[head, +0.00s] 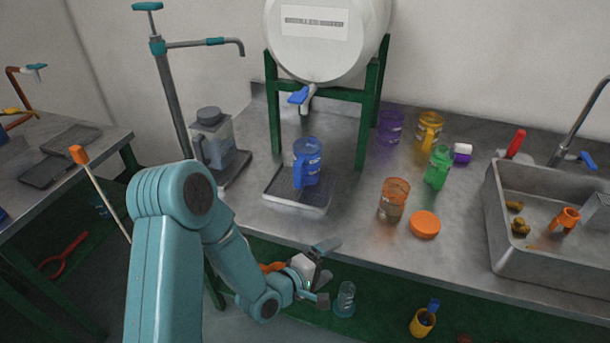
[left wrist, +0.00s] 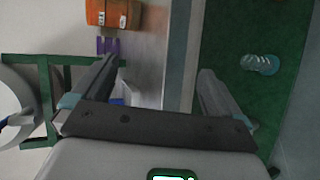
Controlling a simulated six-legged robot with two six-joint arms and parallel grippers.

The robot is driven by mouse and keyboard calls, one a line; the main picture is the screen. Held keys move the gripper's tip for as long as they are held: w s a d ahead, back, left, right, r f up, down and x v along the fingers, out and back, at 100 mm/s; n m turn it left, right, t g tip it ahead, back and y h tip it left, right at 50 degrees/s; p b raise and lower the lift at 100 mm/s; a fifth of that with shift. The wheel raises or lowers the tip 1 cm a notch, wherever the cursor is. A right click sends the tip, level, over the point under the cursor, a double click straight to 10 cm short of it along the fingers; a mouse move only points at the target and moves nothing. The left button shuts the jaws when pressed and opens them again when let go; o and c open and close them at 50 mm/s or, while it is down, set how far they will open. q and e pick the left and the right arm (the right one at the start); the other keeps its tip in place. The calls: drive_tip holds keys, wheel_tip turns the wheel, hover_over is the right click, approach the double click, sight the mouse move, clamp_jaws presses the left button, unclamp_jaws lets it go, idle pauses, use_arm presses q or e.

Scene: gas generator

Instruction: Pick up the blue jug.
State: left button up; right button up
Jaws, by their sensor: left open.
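The blue jug (head: 307,163) is translucent and stands upright on a drip tray (head: 297,191), below the tap of a large white barrel. Its handle faces the front left. My left gripper (head: 325,272) is open and empty, in front of the bench's front edge, lower than the jug and apart from it. In the left wrist view the open fingers (left wrist: 160,85) straddle the bench edge with nothing gripped. A small bluish patch shows beside one finger there, but I cannot tell whether it is the jug. My right gripper is not in view.
The barrel (head: 325,35) rests on a green stand (head: 365,130) behind the jug. A grey-lidded container (head: 214,140) stands left. An orange jar (head: 393,200), orange lid (head: 425,224), green bottle (head: 438,168) and sink (head: 545,265) are right. A clear glass (head: 345,298) is below the bench edge.

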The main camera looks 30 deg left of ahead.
use_arm(q)
drive_tip(key=w+a+r+n+t+y+b, duration=0.1)
drive_tip(key=a+r+n+t+y+b, duration=0.2)
drive_tip(key=a, duration=0.5)
drive_tip(key=t+y+b, duration=0.1)
drive_tip(key=y, duration=0.1)
approach(299, 178)
drive_tip(key=w, duration=0.1)
drive_tip(key=w+p, duration=0.1)
drive_tip(key=w, duration=0.1)
drive_tip(key=shift+a+f+p, duration=0.3)
drive_tip(key=shift+a, duration=0.1)
drive_tip(key=shift+w+r, duration=0.15)
drive_tip(key=shift+w, duration=0.5)
drive_tip(key=w+p, duration=0.1)
drive_tip(key=w, duration=0.3)
drive_tip(key=shift+w, duration=0.2)
drive_tip(key=c, duration=1.3)
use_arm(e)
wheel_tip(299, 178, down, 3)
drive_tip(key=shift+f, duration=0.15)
use_arm(q)
drive_tip(key=shift+r, duration=0.15)
wheel_tip(299, 178, up, 10)
drive_tip(key=shift+f, duration=0.1)
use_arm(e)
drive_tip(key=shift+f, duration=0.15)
